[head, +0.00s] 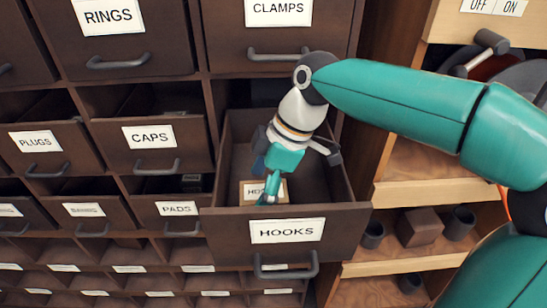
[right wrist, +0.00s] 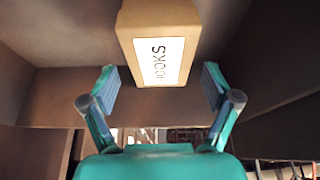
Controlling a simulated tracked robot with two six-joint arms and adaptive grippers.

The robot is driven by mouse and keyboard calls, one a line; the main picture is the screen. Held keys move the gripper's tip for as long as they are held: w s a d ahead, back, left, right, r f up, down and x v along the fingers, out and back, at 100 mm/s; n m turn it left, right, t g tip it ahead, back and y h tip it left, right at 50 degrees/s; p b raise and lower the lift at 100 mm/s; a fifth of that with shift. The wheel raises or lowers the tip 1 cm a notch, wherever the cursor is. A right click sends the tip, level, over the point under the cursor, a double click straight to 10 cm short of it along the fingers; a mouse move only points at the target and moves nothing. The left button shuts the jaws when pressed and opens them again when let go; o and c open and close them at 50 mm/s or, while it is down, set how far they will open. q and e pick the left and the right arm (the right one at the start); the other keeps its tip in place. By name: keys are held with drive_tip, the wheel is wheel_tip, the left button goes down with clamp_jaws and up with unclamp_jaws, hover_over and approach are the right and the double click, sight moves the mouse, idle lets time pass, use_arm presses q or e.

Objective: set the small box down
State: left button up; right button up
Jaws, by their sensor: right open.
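The small box (head: 249,190) is tan cardboard with a white HOOKS label. It sits in the pulled-out HOOKS drawer (head: 225,222), partly hidden by my right gripper (head: 268,190) in the head view. In the right wrist view the small box (right wrist: 150,18) shows at the top middle. My right gripper (right wrist: 160,72) is open there, with a finger to each side of the box's near end and a visible gap at both sides. The fingers do not appear to touch the box. My left gripper is in neither view.
The drawer's walls stand close around my right gripper. The CLAMPS drawer (head: 280,40) is above, and the open CAPS drawer (head: 110,137) and PADS drawer (head: 150,210) are to the left. Wooden shelves (head: 430,190) with dark cups and a block stand at right.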

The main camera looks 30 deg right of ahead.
drive_tip(key=v, duration=0.9)
drive_tip(key=shift+f, duration=0.1)
